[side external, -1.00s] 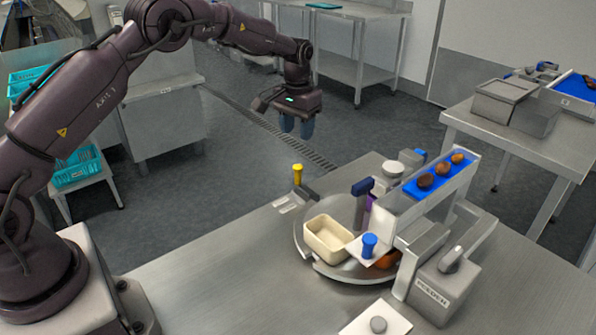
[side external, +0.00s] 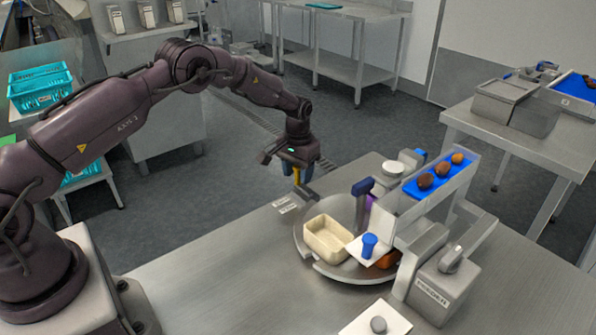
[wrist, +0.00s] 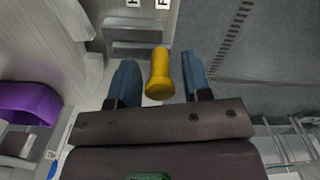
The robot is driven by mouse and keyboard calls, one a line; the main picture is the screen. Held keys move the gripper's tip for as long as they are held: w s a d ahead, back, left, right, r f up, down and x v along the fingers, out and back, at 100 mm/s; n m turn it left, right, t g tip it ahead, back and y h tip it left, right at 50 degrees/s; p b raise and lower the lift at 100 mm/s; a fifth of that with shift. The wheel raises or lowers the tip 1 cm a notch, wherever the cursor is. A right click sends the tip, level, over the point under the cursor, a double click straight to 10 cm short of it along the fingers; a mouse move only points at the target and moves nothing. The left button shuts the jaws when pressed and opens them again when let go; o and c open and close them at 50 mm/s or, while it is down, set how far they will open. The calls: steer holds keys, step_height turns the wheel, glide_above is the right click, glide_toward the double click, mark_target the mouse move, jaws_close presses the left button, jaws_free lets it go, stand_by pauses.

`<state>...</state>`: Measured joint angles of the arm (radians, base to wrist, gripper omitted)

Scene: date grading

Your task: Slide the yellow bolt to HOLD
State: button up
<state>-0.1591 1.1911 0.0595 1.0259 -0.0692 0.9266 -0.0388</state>
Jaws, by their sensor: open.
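The yellow bolt (side external: 297,175) stands upright at the table's back edge, beside a small grey bracket, partly hidden by my fingers in the side view. In the wrist view the yellow bolt (wrist: 159,74) shows whole between my two blue fingers. My gripper (side external: 296,180) is open and pointing down, with one finger on each side of the bolt. In the wrist view my gripper (wrist: 160,80) shows a gap between each finger and the bolt. White label plates (side external: 286,205) lie by the bolt; in the wrist view their lettering is cut off, with an H and an F showing.
A round turntable (side external: 312,262) carries a cream tray (side external: 326,238). Right of it stand a dark blue-topped post (side external: 363,187), a white plate with a blue knob (side external: 369,245), and a blue chute (side external: 440,178) with several dates. The steel table (side external: 215,265) is clear at front left.

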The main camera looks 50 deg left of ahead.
mark_target(307, 190)
jaws_close()
steer(key=shift+d, duration=1.8)
steer(key=shift+c, duration=0.4)
jaws_free()
steer(key=shift+d, duration=0.1)
steer(key=shift+o, duration=0.4)
steer(key=shift+r, duration=0.15)
step_height(307, 190, up, 13)
